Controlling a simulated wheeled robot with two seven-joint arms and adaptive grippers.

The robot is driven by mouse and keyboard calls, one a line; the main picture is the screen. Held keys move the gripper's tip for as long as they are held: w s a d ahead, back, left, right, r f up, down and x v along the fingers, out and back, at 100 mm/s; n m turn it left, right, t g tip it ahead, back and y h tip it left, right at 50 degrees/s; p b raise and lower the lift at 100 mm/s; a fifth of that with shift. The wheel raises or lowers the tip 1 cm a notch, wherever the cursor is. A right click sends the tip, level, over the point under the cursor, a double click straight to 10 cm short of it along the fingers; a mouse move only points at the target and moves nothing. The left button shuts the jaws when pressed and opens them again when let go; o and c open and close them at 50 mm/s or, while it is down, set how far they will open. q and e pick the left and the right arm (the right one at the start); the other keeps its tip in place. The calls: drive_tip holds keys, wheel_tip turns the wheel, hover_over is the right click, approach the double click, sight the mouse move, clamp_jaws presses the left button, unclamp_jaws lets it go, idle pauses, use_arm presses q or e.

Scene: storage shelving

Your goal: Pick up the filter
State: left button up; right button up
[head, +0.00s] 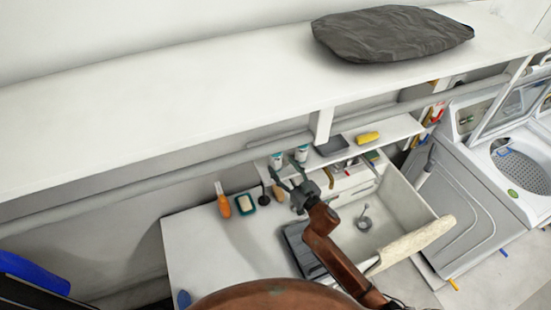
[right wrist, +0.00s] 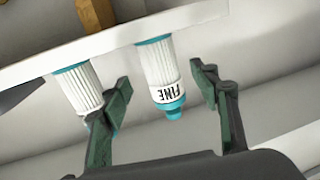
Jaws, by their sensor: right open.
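Two white ribbed filters with teal ends stand side by side on a narrow white shelf (head: 395,131). In the head view they are the left filter (head: 276,161) and the right filter (head: 302,153). The right wrist view looks upside down. There, one filter marked "FINE" (right wrist: 158,65) lies between the open fingers of my right gripper (right wrist: 160,80), with gaps on both sides. The other filter (right wrist: 77,86) is to the left, partly behind the left finger. In the head view my right gripper (head: 285,173) is just in front of the filters, open and empty. My left gripper is not seen.
A grey tray (head: 331,146) and a yellow item (head: 367,138) share the shelf. Below are a sink basin (head: 385,212) and a counter (head: 195,250) with an orange-handled brush (head: 222,203) and a soap dish (head: 245,204). A long upper shelf (head: 170,100) runs above; a washer stands right.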

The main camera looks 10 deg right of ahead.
sight(279, 163)
drive_tip(key=x, duration=0.5)
drive_tip(key=shift+a+f+p, duration=0.1)
drive_tip(key=shift+a+p, duration=0.05)
drive_tip(key=shift+p, duration=0.25)
drive_tip(key=c, duration=1.3)
drive_tip(key=shift+c, duration=0.4)
